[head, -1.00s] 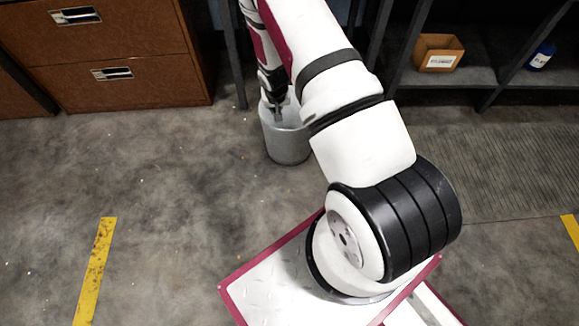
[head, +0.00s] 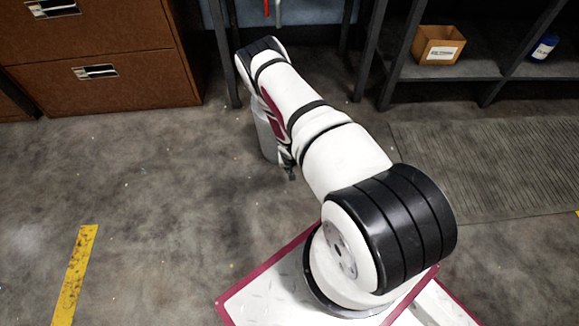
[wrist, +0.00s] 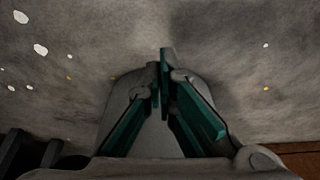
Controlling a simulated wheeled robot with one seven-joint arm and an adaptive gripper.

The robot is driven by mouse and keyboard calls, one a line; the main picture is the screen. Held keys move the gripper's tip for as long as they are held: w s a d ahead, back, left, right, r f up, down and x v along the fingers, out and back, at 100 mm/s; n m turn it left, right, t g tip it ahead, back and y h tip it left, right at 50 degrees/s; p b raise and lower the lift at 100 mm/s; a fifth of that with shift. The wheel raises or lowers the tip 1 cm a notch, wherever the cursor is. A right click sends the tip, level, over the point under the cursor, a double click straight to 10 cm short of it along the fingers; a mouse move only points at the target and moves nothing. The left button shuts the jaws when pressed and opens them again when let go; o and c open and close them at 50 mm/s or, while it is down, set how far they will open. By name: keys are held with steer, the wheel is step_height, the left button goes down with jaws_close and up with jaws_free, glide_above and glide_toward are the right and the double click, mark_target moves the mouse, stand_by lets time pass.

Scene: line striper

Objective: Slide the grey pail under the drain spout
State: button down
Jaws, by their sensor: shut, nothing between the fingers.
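The grey pail (head: 265,138) stands on the concrete floor near the dark uprights at the back. My arm covers most of it in the head view; only its left side shows. My gripper (head: 290,174) is low on the near right side of the pail, pointing down. I cannot tell whether it touches the pail. In the wrist view the fingers (wrist: 163,58) are together and empty, over the floor. A grey rounded shape behind them may be the pail. The drain spout is not clearly visible; a short pale pipe (head: 279,13) shows at the top.
A brown drawer cabinet (head: 125,85) stands at the back left. A dark shelf (head: 470,68) at the back right holds a cardboard bin (head: 438,46) and a blue container (head: 543,48). A ribbed mat (head: 480,165) lies right. Floor left of the pail is clear.

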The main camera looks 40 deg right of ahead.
steer(key=b+x, duration=0.1)
steer(key=x, duration=0.2)
steer(key=shift+f+b, duration=0.3)
steer(key=shift+f, duration=0.05)
steer(key=shift+w+d+r+b, duration=0.15)
steer(key=shift+w+d+b, duration=0.5)
steer(key=shift+w, duration=0.5)
steer(key=shift+w+d+r, duration=0.15)
steer(key=shift+w+d, duration=0.3)
steer(key=shift+w, duration=0.15)
